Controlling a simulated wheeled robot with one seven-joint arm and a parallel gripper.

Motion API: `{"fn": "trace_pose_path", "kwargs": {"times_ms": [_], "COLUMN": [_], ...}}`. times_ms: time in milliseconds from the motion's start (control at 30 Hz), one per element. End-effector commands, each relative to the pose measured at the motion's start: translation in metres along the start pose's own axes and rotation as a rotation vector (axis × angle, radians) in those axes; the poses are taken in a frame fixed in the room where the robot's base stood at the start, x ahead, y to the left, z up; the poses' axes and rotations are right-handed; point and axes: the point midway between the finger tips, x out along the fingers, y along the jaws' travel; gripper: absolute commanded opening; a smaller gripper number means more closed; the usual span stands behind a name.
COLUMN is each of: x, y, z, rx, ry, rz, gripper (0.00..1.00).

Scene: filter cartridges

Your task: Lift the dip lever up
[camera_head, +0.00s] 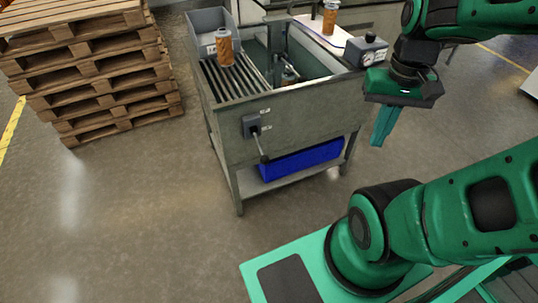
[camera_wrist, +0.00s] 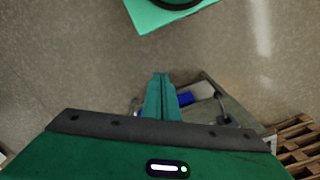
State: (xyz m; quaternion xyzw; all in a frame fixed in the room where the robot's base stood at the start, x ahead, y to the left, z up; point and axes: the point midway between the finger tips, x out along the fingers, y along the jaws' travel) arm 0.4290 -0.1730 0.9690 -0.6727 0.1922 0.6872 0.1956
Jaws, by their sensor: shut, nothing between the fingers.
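The dip lever (camera_head: 259,146) is a thin rod with a dark knob, on a grey box fixed to the front wall of the metal dip station (camera_head: 300,122). It slants downward from its box, with the knob at its lower end. My gripper (camera_head: 378,140) is to the right of the station, well apart from the lever, with its green fingers pointing down. The fingers are together and hold nothing.
An orange cartridge (camera_head: 225,48) stands on the slatted rack at the station's left; another (camera_head: 330,18) stands on a white board at the back. A gauge box (camera_head: 366,51) sits at the right corner. A blue bin (camera_head: 300,160) is on the lower shelf. Stacked pallets (camera_head: 85,65) stand left.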

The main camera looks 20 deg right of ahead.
Motion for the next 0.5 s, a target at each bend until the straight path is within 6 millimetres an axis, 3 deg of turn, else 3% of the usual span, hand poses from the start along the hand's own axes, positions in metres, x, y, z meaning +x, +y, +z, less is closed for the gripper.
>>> {"fn": "trace_pose_path", "kwargs": {"times_ms": [67,167,267,500], "x": [-0.004,-0.003,0.004,0.035], "y": [0.005,0.004,0.005,-0.011], "z": [0.009,0.002,-0.017,-0.064], "rx": [-0.001,-0.003,-0.008,-0.038], "ry": [0.009,-0.002,-0.028,-0.116], "rz": [-0.006,0.001,0.011,0.003], "gripper": [0.00,0.00,0.00,0.00]}}
